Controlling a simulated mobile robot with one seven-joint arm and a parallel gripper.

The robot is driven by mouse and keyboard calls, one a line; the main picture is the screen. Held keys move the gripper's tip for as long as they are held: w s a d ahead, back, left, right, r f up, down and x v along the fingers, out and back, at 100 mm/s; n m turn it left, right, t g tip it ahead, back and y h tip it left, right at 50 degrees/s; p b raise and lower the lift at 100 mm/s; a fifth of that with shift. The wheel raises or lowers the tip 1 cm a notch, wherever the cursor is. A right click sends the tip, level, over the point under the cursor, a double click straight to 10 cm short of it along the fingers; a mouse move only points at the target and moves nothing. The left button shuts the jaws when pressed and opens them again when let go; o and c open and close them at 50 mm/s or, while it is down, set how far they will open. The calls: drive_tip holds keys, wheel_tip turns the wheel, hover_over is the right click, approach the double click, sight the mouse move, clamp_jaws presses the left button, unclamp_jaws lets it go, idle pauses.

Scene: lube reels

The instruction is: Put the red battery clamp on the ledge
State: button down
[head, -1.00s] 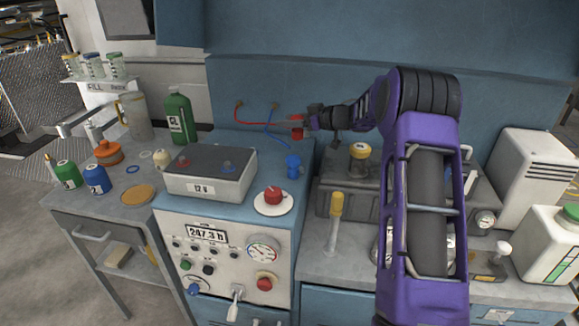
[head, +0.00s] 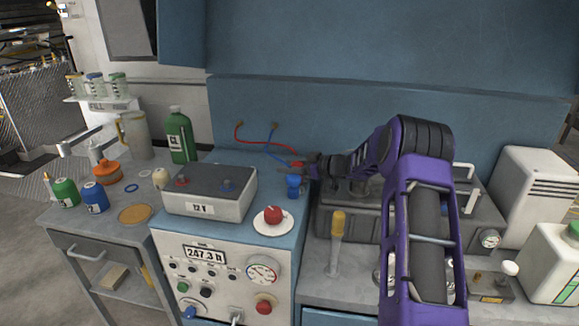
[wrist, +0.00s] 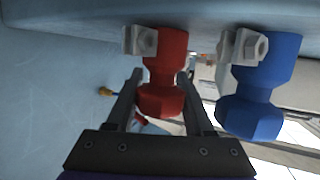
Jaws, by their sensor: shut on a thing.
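My gripper (head: 305,168) is shut on the red battery clamp (head: 296,164), low over the back right of the blue cabinet top. In the wrist view the red clamp (wrist: 164,75) sits between the two fingers, its grey metal end at the top of the picture. A blue clamp (head: 293,187) stands on the cabinet top just in front; in the wrist view it (wrist: 255,100) is right of the red one, with a gap. The ledge seems to be this flat blue top (head: 262,166) behind the battery; I cannot tell whether the red clamp touches it.
The grey-topped battery (head: 207,205) with red and blue terminals is left of the clamps. Red and blue cables (head: 247,143) run from the back wall. A grey machine (head: 340,200) stands close on the right.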

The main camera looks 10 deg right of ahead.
drive_tip(key=c, duration=0.6)
unclamp_jaws()
drive_tip(key=shift+o, duration=0.2)
drive_tip(key=shift+s+d+r, duration=0.15)
drive_tip(key=shift+d+r, duration=0.05)
drive_tip(key=p+v, duration=0.1)
drive_tip(key=v, duration=1)
drive_tip(key=shift+s, duration=0.2)
drive_tip(key=shift+d+r, duration=0.1)
